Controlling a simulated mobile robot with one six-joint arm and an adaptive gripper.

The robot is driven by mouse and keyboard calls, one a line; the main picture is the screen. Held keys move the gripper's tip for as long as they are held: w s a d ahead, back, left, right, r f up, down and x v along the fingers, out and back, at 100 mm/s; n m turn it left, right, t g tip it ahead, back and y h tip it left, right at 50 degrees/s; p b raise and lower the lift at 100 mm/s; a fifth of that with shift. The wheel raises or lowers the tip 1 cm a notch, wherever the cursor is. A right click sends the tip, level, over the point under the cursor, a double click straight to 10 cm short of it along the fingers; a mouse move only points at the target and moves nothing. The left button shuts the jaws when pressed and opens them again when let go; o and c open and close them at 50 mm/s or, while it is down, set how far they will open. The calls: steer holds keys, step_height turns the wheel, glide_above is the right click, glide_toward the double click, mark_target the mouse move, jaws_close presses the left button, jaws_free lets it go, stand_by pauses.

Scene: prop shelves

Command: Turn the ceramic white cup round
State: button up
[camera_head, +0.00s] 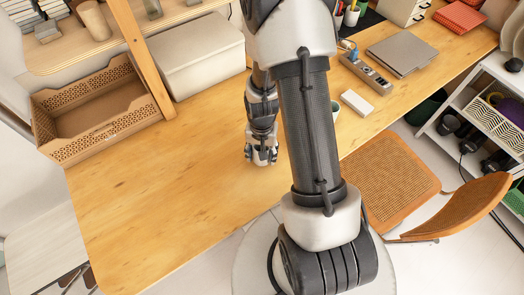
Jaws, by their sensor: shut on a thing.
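My gripper (262,155) points down at the wooden table, left of my large arm link. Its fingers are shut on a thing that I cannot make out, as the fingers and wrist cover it. A small pale, rounded thing with a greenish inside (336,110) shows at the right edge of my arm link, mostly hidden behind it. It may be a cup, but I cannot tell. No white cup shows clearly in this view.
The wooden table (150,210) is clear at the left and front. A perforated crate (95,145) and a lidded cream box (197,58) stand at the back left. A small white block (357,102), a grey laptop (402,54) and a woven chair (390,175) are at the right.

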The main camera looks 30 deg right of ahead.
steer(key=m, duration=0.4)
steer(key=shift+m, duration=0.3)
steer(key=m, duration=0.4)
steer(key=shift+w+p, duration=0.1)
steer(key=shift+p, duration=0.2)
steer(key=m, duration=0.7)
steer(key=shift+w+m+p, duration=0.1)
steer(key=shift+m+p, duration=0.25)
steer(key=shift+m, duration=0.05)
steer(key=m, duration=0.6)
steer(key=shift+b, duration=0.35)
steer(key=m, duration=0.5)
steer(key=shift+d+m, duration=0.15)
steer(key=shift+m, duration=0.25)
steer(key=shift+r+m, duration=0.1)
steer(key=shift+m, duration=0.3)
steer(key=shift+w+r+p, duration=0.1)
steer(key=shift+w+p, duration=0.05)
steer(key=shift+p, duration=0.75)
steer(key=p, duration=0.3)
steer(key=shift+w, duration=0.1)
steer(key=m+p, duration=0.1)
steer(key=p, duration=0.5)
steer(key=shift+s, duration=0.25)
